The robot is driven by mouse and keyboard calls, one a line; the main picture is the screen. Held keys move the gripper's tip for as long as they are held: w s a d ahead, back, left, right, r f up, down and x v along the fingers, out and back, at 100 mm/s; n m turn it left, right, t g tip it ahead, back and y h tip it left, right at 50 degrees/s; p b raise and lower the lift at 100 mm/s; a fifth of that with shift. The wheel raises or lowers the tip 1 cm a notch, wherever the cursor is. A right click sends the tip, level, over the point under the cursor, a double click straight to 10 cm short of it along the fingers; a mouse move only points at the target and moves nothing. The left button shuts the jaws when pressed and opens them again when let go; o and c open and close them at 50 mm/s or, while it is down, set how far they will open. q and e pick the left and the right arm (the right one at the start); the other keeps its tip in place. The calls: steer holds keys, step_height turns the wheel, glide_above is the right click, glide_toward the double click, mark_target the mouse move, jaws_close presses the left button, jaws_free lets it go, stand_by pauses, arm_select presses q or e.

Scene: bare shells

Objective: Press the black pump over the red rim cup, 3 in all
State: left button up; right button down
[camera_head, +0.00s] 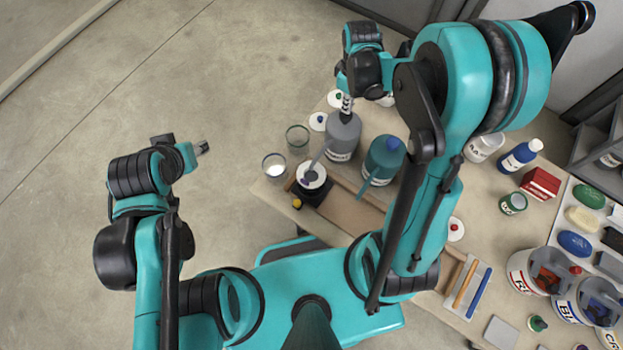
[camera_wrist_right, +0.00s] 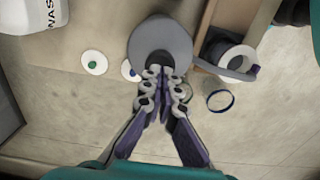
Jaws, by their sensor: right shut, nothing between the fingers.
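My right gripper (camera_head: 346,106) is shut and empty, its fingertips at the top of a grey bottle (camera_head: 341,144). In the right wrist view the shut fingers (camera_wrist_right: 163,76) overlap the edge of the bottle's round grey top (camera_wrist_right: 160,38). I cannot tell whether they touch it. A grey spout (camera_head: 321,154) slants from the bottle toward a white round container (camera_head: 311,170) on a black stand.
A teal bottle (camera_head: 383,158) stands right of the grey one. A green-rimmed glass (camera_head: 297,137) and a blue-rimmed glass (camera_head: 274,164) stand at the table's left edge. Knobbed discs (camera_wrist_right: 94,62) lie near the bottle. Tubs and blocks crowd the right side; open floor lies left.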

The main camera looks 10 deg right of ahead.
steer(key=shift+f, duration=0.1)
stand_by(0.3)
steer(key=shift+f+b, duration=1.6)
steer(key=shift+f, duration=0.05)
steer(key=shift+r, duration=0.1)
steer(key=shift+r+p, duration=1.2)
steer(key=shift+r, duration=0.5)
step_height(320, 180, up, 6)
steer(key=p, duration=0.4)
